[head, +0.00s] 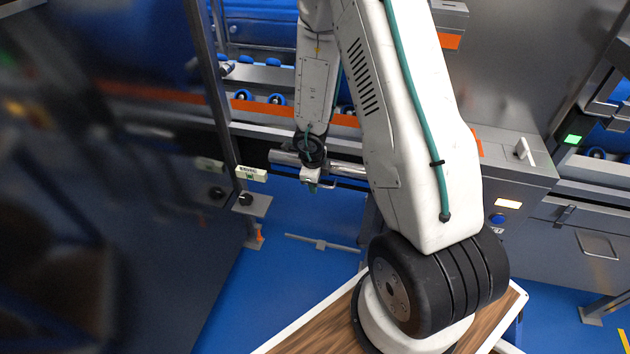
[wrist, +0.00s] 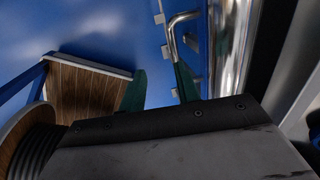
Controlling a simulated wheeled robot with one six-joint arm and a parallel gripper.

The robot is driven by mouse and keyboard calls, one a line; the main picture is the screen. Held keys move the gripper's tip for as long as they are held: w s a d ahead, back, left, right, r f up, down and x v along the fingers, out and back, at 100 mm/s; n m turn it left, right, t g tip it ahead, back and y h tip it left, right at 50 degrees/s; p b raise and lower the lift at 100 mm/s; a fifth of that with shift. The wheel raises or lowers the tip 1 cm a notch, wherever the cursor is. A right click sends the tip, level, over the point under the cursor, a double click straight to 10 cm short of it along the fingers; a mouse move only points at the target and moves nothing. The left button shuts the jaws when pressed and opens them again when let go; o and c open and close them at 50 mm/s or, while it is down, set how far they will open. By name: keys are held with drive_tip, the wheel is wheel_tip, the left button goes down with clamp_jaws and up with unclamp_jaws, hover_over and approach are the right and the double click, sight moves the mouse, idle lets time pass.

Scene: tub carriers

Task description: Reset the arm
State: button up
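My white arm rises from the wooden-topped base in the head view and folds over toward the machine line. My gripper (head: 312,186) hangs at its end, pointing down, in front of a horizontal metal bar. In the wrist view the two dark green fingers of my gripper (wrist: 159,85) stand apart with blue floor between them, so it is open and empty. The right finger is close to a bent metal rod (wrist: 174,35); I cannot tell whether they touch. My arm hides part of the machine in the head view.
A conveyor line with blue rollers (head: 276,99) runs behind my arm. A grey control cabinet (head: 515,150) stands to the right. A dark panel (head: 110,200) fills the left, with a metal post (head: 212,85) beside it. Blue floor (head: 290,265) lies open below my gripper.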

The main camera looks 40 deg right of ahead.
idle(0.4)
drive_tip(key=w+a+r+n+t+y, duration=0.3)
drive_tip(key=w+a+r+n+y, duration=0.15)
drive_tip(key=a+n, duration=0.2)
drive_tip(key=s+a+r+n+g+y, duration=0.1)
drive_tip(key=s+a+r+n+y, duration=0.25)
drive_tip(key=a+r+n, duration=0.7)
drive_tip(key=s+d+r+n+g+h, duration=0.2)
drive_tip(key=s+r+n+h, duration=0.4)
drive_tip(key=s+r, duration=1.6)
drive_tip(key=s+n, duration=0.4)
drive_tip(key=n, duration=0.1)
drive_tip(key=shift+d+r+n, duration=0.25)
drive_tip(key=shift+d+n, duration=0.05)
drive_tip(key=shift+d, duration=0.05)
